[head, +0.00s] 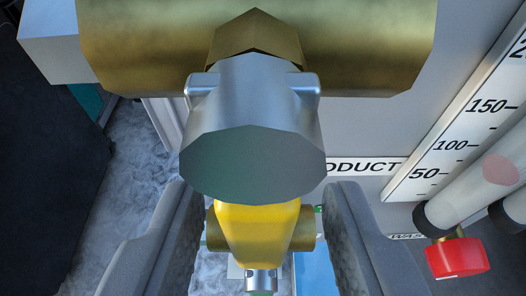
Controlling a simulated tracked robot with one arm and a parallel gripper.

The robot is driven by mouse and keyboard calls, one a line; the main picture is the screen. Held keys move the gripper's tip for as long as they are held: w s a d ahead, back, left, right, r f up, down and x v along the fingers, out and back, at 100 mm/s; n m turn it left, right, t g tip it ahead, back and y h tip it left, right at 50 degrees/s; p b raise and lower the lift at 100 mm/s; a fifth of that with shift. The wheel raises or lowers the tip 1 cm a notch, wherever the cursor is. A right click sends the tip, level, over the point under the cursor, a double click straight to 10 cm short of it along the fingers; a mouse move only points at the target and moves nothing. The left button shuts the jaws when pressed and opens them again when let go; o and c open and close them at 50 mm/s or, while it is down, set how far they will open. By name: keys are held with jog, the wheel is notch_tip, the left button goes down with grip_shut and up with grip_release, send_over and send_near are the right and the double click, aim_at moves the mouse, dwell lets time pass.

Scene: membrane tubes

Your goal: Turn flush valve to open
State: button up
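A yellow valve handle (257,232) shows low in the middle of the head view, with brass valve parts (304,228) on both sides of it. I cannot read a label that names it as the flush valve. My gripper (264,205) is open, with one grey finger to the left of the yellow handle and one to the right. Gaps show between the handle and both fingers. A silver, faceted cylinder (253,165) stands in front of the handle and hides its upper part. The exact depth of the fingers relative to the handle is unclear.
A thick brass pipe (380,40) crosses the top. At the right are a white scale (460,125), pale tubes (475,190) and a red valve handle (457,258). A panel label reading "ODUCT" (364,167) is partly hidden. A dark surface (45,150) fills the left.

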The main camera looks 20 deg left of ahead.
jog(key=shift+w+a+f, duration=0.2)
jog(key=shift+w, duration=0.25)
grip_shut()
